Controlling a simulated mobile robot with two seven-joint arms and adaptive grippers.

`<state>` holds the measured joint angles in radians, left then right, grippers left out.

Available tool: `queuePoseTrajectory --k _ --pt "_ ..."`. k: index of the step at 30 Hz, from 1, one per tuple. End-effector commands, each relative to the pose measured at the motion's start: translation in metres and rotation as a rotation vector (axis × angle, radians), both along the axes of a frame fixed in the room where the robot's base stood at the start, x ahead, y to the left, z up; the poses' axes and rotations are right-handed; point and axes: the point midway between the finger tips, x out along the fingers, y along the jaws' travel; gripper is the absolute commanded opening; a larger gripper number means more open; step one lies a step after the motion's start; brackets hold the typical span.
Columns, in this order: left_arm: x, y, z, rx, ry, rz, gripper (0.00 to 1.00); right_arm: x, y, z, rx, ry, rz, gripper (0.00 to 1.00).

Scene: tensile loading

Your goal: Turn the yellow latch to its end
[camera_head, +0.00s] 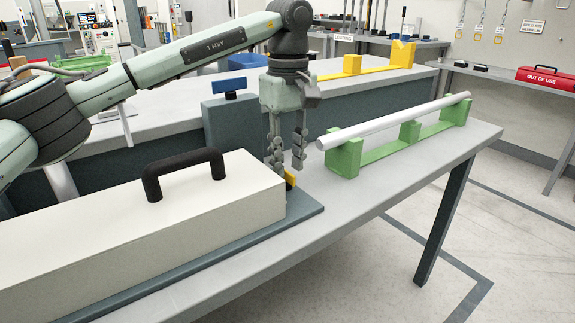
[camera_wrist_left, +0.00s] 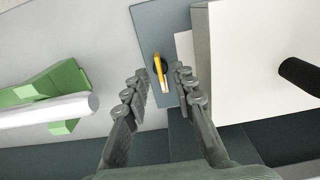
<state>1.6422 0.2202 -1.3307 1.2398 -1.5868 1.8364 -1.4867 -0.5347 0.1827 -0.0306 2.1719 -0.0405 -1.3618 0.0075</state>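The yellow latch (camera_head: 290,178) sits at the right end of the white box (camera_head: 150,225), partly hidden by my left gripper (camera_head: 287,160) in the head view. In the left wrist view the latch (camera_wrist_left: 160,70) is a short yellow lever on a dark base plate (camera_wrist_left: 157,20), beside the box. My left gripper (camera_wrist_left: 153,92) points down above it with its fingers apart. The latch shows between the fingertips, nearer the finger on the box side; I cannot tell whether they touch. My right gripper is not in view.
A silver rod (camera_head: 395,120) rests on green supports (camera_head: 346,158) to the right. The box has a black handle (camera_head: 183,168) on top. A blue-topped block (camera_head: 229,84) stands behind my gripper. The table's front right (camera_head: 350,190) is clear.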

Motion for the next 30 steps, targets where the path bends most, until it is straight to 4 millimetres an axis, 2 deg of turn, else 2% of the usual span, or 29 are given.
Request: queuePoseTrajectory --k 4,13,14,20,30 --pt "0.000 0.000 -0.014 -0.001 -0.001 0.000 0.26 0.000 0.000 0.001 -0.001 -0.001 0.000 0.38" --pt "0.000 0.000 -0.017 0.000 -0.001 0.000 0.26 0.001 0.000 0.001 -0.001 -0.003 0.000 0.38" --pt "0.000 0.000 -0.017 0.000 -0.001 0.000 0.25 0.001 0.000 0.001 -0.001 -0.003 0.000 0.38" --pt "0.000 0.000 -0.017 0.000 -0.001 0.000 0.00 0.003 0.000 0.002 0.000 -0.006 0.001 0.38" --pt "0.000 0.000 -0.017 -0.001 -0.001 0.005 0.00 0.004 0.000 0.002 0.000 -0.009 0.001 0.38"
